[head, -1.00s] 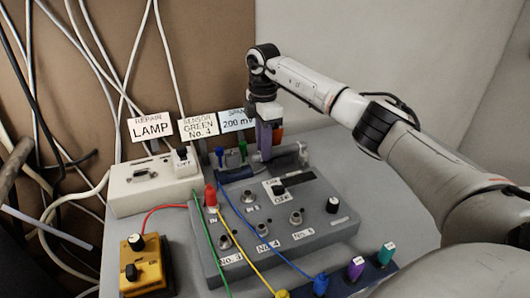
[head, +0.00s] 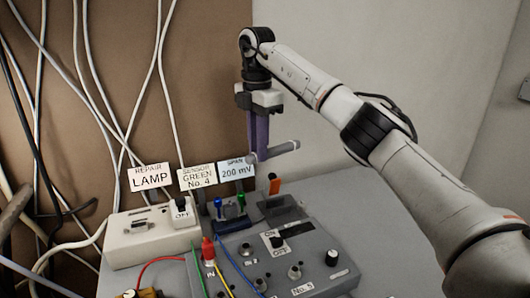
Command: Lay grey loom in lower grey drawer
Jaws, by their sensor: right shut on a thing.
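My right gripper (head: 257,155) points down with purple fingers and is shut on a short grey rod-like piece, likely the grey loom (head: 280,150). The piece lies nearly level, its free end sticking out to the right. It is held in the air above the back of the grey control box (head: 318,262), apart from it. No grey drawer can be seen in this view. My left gripper is out of view.
Sign cards reading LAMP (head: 150,178), SENSOR GREEN No. 4 and SPAN 200 mV (head: 237,171) stand behind the box. A white switch box (head: 140,240) is at left. Cables hang at left.

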